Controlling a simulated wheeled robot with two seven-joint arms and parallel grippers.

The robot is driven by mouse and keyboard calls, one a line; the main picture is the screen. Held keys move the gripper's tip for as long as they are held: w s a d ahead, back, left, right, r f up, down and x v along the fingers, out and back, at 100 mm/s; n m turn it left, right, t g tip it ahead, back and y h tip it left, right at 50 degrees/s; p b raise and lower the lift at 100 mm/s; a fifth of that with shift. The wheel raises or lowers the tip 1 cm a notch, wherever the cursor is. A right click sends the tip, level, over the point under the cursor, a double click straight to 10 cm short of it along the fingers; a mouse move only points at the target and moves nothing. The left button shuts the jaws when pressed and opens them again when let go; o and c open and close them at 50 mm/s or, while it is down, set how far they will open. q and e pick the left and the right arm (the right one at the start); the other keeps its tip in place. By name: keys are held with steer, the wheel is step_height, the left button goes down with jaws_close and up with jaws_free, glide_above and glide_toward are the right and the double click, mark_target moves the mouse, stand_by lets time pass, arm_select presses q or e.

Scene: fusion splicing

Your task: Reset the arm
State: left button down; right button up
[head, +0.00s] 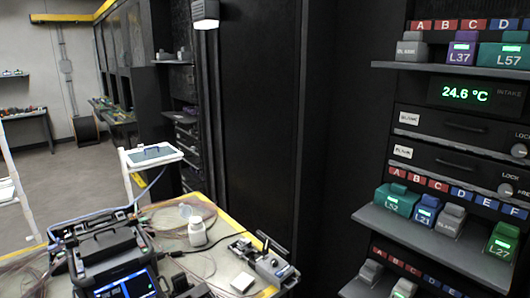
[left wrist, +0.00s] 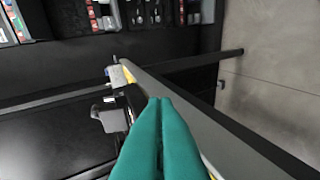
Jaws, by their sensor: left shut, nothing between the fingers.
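My left gripper (left wrist: 160,102) shows in the left wrist view as two long teal fingers pressed together along their length. It is shut and empty. Its fingers point toward the edge of a worktable, with the floor beyond. In the head view neither gripper is visible, and no arm shows there.
The worktable (head: 232,209) at the lower left holds a black fusion splicer (head: 105,245), a white bottle (head: 197,232) and loose cables. A rack on the right has shelves (head: 440,238) with coloured labelled modules. A dark cabinet stands behind the table. Floor is open at the left.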

arm_select(q)
steer(key=s+a+f+n+g+y+b, duration=0.3)
steer(key=s+f+n+y, duration=0.4)
steer(key=s+f+n, duration=1.25)
steer(key=s+d+f+n+g, duration=0.1)
steer(key=s+f, duration=0.5)
steer(key=s, duration=0.8)
steer(key=s+d+f+n+g+y, duration=0.1)
steer(key=s+f+n+g, duration=0.3)
steer(key=s, duration=1)
step_height(320, 180, down, 2)
steer(key=shift+s+n+g, duration=0.25)
steer(key=shift+n+g, duration=0.1)
steer(key=shift+g, duration=0.45)
steer(key=shift+w+d, duration=0.1)
